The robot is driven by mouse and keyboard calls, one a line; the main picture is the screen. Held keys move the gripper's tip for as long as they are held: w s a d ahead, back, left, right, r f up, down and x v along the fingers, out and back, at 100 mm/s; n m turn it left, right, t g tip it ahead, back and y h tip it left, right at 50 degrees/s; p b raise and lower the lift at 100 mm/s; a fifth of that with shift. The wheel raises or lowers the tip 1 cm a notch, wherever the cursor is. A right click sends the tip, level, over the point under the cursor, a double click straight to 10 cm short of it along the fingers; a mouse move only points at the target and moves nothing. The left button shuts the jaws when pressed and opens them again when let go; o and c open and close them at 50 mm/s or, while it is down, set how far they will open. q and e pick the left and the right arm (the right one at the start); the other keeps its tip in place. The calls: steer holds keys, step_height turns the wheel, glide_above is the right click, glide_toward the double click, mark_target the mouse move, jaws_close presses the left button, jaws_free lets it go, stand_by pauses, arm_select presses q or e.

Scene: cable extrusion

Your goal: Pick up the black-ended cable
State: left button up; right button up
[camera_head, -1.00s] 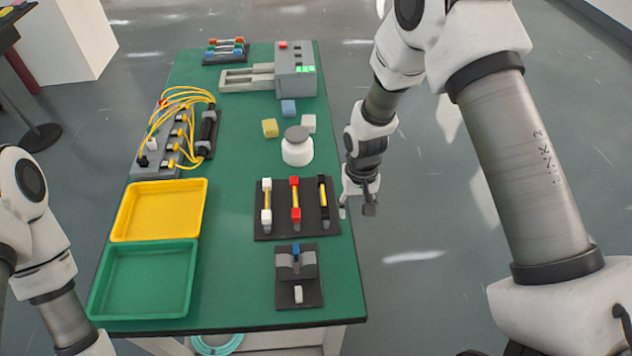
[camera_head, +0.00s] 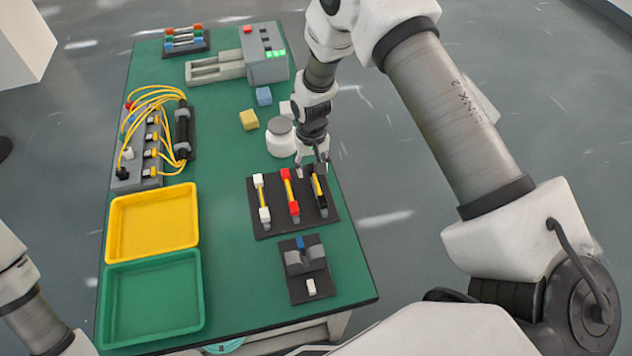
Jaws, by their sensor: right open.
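The black-ended cable (camera_head: 318,188) has a yellow middle and black ends. It lies at the right of a black rack (camera_head: 275,217), beside a red-ended cable (camera_head: 289,190) and a white-ended cable (camera_head: 262,198). My right gripper (camera_head: 312,172) is open, fingers pointing down, at the far end of the black-ended cable. It partly covers that end, and I cannot tell whether the fingers touch it. My left arm shows at the lower left, but its gripper is out of view.
A white jar (camera_head: 281,139) stands just left of my right gripper. A black fixture (camera_head: 306,268) sits in front of the rack. Yellow (camera_head: 114,227) and green (camera_head: 109,302) trays lie to the left. The green table (camera_head: 228,270) is clear between trays and rack.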

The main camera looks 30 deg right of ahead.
steer(key=shift+s+r, duration=0.15)
steer(key=shift+s, duration=0.05)
jaws_close()
